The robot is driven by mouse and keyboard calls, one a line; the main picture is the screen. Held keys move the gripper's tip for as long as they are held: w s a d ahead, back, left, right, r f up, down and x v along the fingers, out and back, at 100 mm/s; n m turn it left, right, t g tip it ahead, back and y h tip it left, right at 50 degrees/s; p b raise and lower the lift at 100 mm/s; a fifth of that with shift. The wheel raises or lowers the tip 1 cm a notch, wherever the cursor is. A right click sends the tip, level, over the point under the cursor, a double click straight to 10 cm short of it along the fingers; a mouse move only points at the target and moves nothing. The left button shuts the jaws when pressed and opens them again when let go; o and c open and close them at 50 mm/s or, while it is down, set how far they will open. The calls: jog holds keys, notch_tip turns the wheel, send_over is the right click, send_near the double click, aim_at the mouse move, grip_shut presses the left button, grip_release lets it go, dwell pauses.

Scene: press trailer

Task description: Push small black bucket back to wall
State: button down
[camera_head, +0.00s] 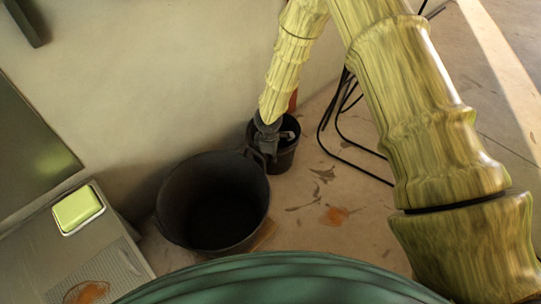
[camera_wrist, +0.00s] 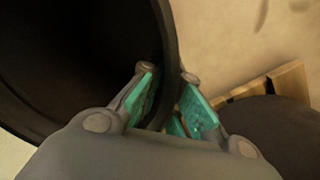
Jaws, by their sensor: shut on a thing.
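The small black bucket (camera_head: 286,161) stands upright on the floor close to the pale wall, just right of a much larger black tub. My gripper (camera_head: 266,143) reaches down to the left side of its rim. In the wrist view my gripper (camera_wrist: 170,105) has its green-padded fingers on either side of the rim of the small black bucket (camera_wrist: 80,60), shut on it. The dark inside of the bucket fills the left of that view. The fingertips' lowest part and the bucket's base are partly hidden.
The large black tub (camera_head: 213,203) stands close left of the small bucket, with a wooden piece (camera_head: 265,235) beside it. Thin black metal legs (camera_head: 340,125) stand to the right. A grey counter (camera_head: 85,240) with a green-yellow box (camera_head: 78,209) is at lower left. Floor between is mostly clear.

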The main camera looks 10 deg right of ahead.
jog(key=shift+s+a, duration=0.65)
jog(key=c, duration=1.6)
grip_release()
jog(key=shift+a, duration=0.1)
jog(key=shift+o, duration=0.2)
notch_tip(320, 180, up, 12)
jog(key=s, duration=0.1)
jog(key=shift+s+a, duration=0.2)
jog(key=shift+a, duration=0.05)
